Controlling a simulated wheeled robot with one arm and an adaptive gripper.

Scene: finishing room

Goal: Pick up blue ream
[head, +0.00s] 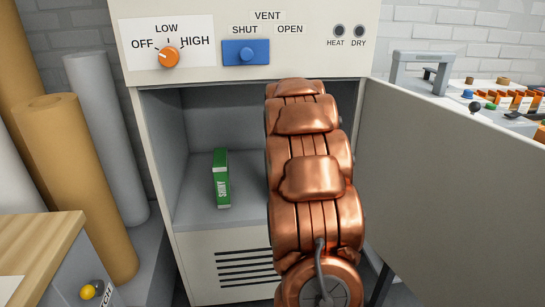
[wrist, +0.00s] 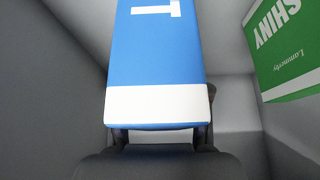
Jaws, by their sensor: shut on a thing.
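The blue ream (wrist: 156,60) shows in the wrist view as a blue block with a white band at its near end. My gripper (wrist: 160,135) is shut on this near end, with a finger showing at each side below the band. The far end of the ream runs out of the top of the wrist view. In the head view my copper-coloured arm reaches into the open cabinet and hides both the gripper and the blue ream.
A green ream marked SHINY (head: 221,179) stands upright on the cabinet floor (head: 200,215), left of my arm. The cabinet door (head: 450,190) is open at the right. A wooden-topped bench (head: 35,250) and paper rolls (head: 75,180) stand at the left.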

